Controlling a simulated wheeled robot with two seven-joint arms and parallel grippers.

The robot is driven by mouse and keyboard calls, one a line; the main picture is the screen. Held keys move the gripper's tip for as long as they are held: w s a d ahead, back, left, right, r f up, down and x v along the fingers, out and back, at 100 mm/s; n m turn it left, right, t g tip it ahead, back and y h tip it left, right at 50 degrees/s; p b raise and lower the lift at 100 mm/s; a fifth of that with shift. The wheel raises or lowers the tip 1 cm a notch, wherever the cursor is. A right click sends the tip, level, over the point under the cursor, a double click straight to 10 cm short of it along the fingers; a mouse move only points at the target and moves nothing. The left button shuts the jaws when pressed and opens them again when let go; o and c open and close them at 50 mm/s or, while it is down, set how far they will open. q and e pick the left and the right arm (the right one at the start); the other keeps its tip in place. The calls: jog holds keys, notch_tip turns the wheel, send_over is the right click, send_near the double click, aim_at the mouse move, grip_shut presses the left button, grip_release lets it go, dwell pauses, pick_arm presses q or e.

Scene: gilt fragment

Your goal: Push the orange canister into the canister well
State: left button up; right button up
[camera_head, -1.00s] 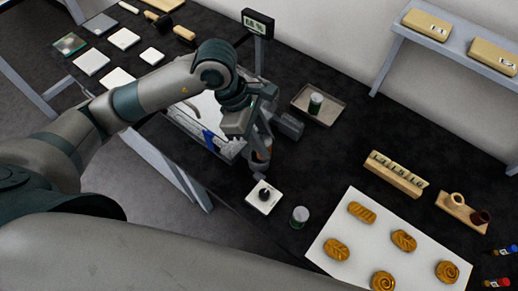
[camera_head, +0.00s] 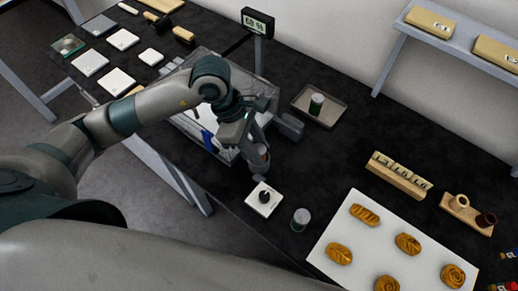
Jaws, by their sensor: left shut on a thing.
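The canister well cannot be made out; my left arm and gripper cover part of the machine. I cannot tell whether the canister touches the machine. My right gripper is not in view.
A white square with a black knob (camera_head: 264,198) and a green-white canister (camera_head: 300,219) stand near the front edge. A white board (camera_head: 345,225) with several pastries lies at the right. Dark table between is clear.

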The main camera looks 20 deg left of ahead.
pick_arm(q)
jog(key=shift+f+b, duration=0.15)
jog(key=shift+b, duration=0.15)
jog(key=o, duration=1)
jog(key=shift+o, duration=0.2)
jog(key=shift+r+p, duration=0.3)
jog(key=shift+p, duration=0.1)
jog(key=shift+a+r+b, duration=0.15)
jog(key=shift+r+b, duration=0.1)
jog(key=shift+b, duration=0.1)
jog(key=b+v, duration=0.3)
jog(key=v, duration=0.8)
